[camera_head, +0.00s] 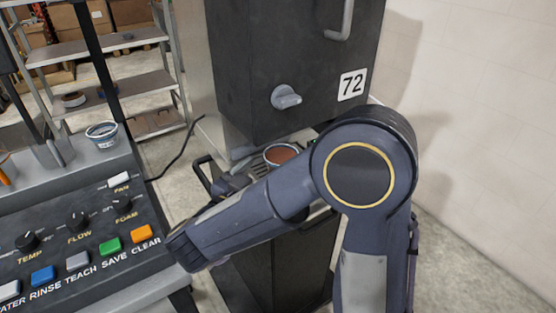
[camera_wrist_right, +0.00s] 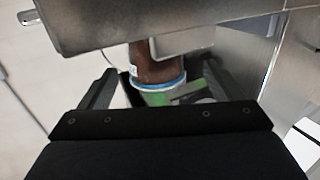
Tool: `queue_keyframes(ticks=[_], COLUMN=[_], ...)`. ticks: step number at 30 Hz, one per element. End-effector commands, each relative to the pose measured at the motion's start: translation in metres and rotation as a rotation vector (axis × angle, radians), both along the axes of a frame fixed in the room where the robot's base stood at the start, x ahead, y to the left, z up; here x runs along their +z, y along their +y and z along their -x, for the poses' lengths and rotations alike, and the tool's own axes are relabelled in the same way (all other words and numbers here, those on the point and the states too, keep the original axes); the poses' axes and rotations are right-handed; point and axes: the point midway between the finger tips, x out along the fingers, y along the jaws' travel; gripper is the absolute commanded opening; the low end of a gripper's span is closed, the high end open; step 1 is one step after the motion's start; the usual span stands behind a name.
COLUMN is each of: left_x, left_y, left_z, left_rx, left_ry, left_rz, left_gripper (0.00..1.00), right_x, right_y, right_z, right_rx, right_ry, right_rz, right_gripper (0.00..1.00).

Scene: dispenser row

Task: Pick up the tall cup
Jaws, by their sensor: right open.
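A cup with a reddish-brown top (camera_head: 281,154) stands on the slatted tray under the black machine, partly hidden by my right arm in the head view. In the right wrist view a brown cup with a blue band (camera_wrist_right: 158,70) shows under the machine; its upper part is cut off by the machine's edge. My right gripper (camera_wrist_right: 157,72) is open, with a dark finger on each side of this cup in the picture. I cannot tell whether either finger touches it. In the head view my right forearm covers much of the tray front. My left gripper is not in view.
The black machine marked 72 (camera_head: 285,60) overhangs the tray and leaves little height. A control panel (camera_head: 75,225) with knobs and coloured buttons fills the left. Shelves stand behind; a pale wall is at right.

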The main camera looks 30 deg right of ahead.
Motion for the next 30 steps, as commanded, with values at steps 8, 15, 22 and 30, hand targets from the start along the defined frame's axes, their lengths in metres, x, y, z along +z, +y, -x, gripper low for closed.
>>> queue_keyframes(ticks=[8, 15, 22, 30], left_x=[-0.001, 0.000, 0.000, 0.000], left_y=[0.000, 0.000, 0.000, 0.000], left_z=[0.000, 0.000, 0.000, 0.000], left_rx=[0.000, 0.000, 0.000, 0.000], left_ry=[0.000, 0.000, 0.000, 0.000], left_rz=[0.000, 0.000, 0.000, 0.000], left_gripper=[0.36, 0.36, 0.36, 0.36], right_x=[0.000, 0.003, 0.003, 0.003], right_y=[-0.018, -0.047, -0.068, -0.068], right_z=[-0.003, -0.017, -0.029, -0.029], right_rx=[-0.041, -0.040, -0.036, -0.034], right_ry=[0.013, 0.013, 0.012, 0.012], right_rz=[0.032, 0.031, 0.031, 0.031], right_gripper=[0.87, 0.87, 0.87, 0.80])
